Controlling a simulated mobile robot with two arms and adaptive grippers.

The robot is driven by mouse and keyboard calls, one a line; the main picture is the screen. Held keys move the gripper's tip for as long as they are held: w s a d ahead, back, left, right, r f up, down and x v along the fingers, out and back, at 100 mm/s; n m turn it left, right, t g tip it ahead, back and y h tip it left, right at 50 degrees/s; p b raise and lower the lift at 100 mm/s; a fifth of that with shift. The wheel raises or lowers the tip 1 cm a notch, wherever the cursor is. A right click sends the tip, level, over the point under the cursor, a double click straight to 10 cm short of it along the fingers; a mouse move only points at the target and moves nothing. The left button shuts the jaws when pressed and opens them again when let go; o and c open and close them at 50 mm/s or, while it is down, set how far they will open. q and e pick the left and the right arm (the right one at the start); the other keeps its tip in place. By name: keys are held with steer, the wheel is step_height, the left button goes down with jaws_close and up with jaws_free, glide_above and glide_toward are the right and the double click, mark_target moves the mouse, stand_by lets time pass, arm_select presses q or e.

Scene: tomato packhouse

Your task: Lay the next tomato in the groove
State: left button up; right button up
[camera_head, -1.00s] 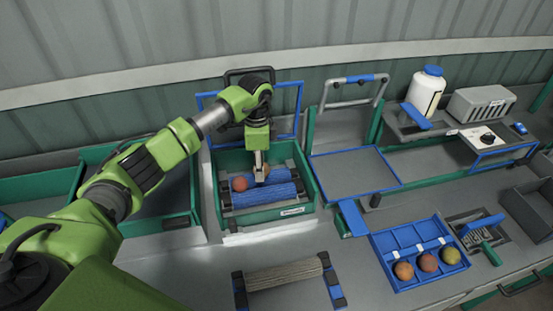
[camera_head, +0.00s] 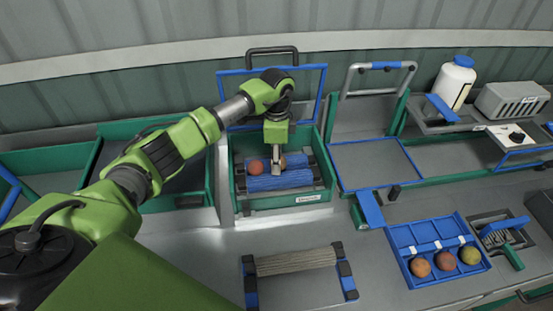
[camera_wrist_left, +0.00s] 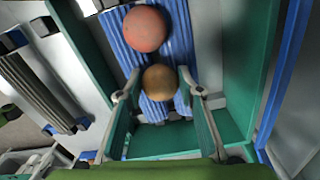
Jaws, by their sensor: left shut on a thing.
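A blue ribbed bed (camera_head: 262,184) with a groove lies in a green-walled crate (camera_head: 288,201). A red tomato (camera_head: 256,167) rests on the bed, left of my gripper; the left wrist view shows it too (camera_wrist_left: 145,29). My left gripper (camera_head: 277,166) points down over the bed. In the left wrist view its fingers (camera_wrist_left: 158,92) are shut on a brownish-orange tomato (camera_wrist_left: 160,82), close to the red one with a small gap. In the head view this tomato is mostly hidden behind the gripper. Whether it touches the bed I cannot tell. My right gripper is not in view.
A blue divided tray (camera_head: 403,237) with three tomatoes stands at the right front. A grey ribbed roller (camera_head: 296,260) lies in front of the crate. A white bottle (camera_head: 455,82) and a grey box (camera_head: 511,100) stand at the back right.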

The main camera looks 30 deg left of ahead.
arm_select(q)
steer(key=shift+f, duration=0.35)
stand_by(0.3)
steer(key=o, duration=0.9)
steer(key=shift+c, duration=0.2)
steer(key=c, duration=0.3)
steer(key=shift+r, duration=0.15)
step_height(320, 180, up, 7)
steer(key=p, duration=0.5)
